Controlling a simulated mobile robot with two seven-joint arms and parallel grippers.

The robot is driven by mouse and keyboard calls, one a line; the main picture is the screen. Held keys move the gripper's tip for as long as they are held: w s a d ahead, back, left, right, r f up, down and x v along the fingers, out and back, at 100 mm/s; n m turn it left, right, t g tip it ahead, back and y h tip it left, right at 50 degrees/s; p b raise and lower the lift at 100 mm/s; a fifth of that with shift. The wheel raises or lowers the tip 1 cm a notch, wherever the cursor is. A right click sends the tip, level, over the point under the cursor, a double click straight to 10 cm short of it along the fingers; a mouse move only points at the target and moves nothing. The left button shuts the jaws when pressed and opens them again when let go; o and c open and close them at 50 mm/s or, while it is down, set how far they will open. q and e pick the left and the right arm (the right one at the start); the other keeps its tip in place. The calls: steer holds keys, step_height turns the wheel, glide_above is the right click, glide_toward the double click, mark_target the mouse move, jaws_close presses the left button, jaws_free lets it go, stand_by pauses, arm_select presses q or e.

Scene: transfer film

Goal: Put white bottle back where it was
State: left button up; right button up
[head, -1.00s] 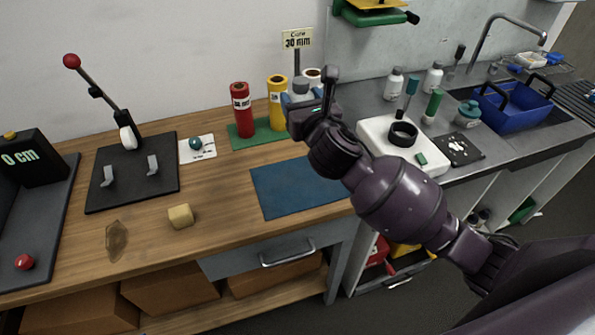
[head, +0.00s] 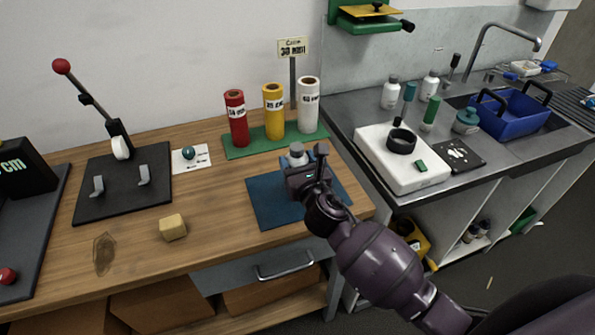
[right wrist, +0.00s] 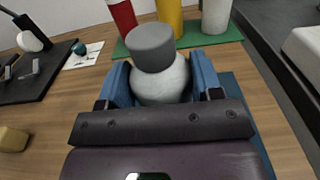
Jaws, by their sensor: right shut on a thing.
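My right gripper (head: 303,176) is shut on a white bottle with a grey cap (head: 296,153), over the blue mat (head: 262,205) on the wooden bench. In the right wrist view the bottle (right wrist: 162,82) stands roughly upright between the two blue fingers of the gripper (right wrist: 160,85). Its lower part is hidden, so I cannot tell whether it touches the mat. Two similar white bottles with grey caps, one on the left (head: 390,92) and one on the right (head: 430,85), stand on the grey counter. My left gripper is not in view.
Red (head: 236,118), yellow (head: 273,110) and white (head: 308,105) cylinders stand on a green mat (head: 240,149) behind the gripper. A white device (head: 404,174) sits to the right. A yellow block (head: 173,227) lies to the left.

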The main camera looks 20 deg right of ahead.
step_height(320, 180, down, 3)
steer(key=shift+r+b, duration=0.2)
steer(key=shift+b, duration=0.15)
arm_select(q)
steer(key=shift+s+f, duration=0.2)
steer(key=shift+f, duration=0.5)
arm_select(e)
steer(key=shift+f, duration=0.15)
steer(key=o, duration=1.1)
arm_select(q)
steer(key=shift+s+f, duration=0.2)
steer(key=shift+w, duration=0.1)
